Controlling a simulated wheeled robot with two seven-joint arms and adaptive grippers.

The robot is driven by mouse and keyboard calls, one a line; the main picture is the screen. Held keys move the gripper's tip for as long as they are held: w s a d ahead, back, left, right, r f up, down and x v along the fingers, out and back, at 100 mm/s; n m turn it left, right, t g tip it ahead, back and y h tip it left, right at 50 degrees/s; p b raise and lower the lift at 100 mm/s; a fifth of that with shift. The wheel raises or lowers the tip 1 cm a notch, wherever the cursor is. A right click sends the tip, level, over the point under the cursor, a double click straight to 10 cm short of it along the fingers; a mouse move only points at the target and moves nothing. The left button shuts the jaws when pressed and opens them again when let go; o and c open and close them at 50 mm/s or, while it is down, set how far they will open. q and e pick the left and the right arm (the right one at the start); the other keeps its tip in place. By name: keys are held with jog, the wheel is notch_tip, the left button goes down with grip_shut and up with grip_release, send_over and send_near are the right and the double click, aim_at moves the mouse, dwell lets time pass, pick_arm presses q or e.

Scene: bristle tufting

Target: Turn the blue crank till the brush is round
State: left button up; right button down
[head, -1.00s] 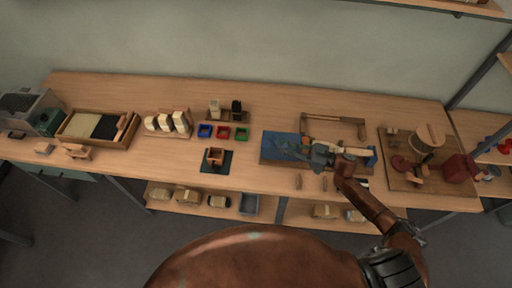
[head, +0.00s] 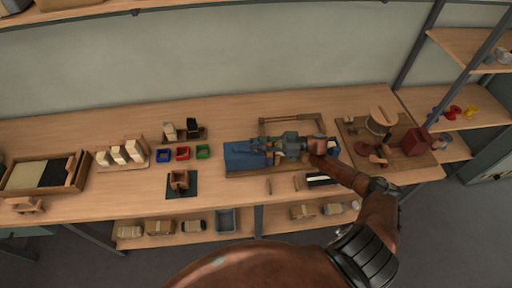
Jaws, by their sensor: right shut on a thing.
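A long fixture with a blue base (head: 243,157) lies on the bench, right of the middle. My right gripper (head: 274,149) lies over the middle of this fixture, pointing left, and is shut. The blue crank is not clear behind the fingers; the gripper appears to be closed on it. The brush is too small and covered to make out its shape. My left gripper is out of view.
A wooden frame (head: 291,119) lies behind the fixture. A board with a round wooden drum (head: 381,121) and a red block (head: 416,141) stands to the right. Blue, red (head: 183,153) and green bins stand to the left. Bare bench (head: 225,188) shows in front.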

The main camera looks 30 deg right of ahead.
jog(key=shift+w+d, duration=0.1)
jog(key=shift+w, duration=0.15)
dwell(0.3)
jog(key=c, duration=2)
grip_release()
jog(key=shift+o, duration=1)
jog(key=v, duration=1.2)
jog(key=shift+f, duration=0.1)
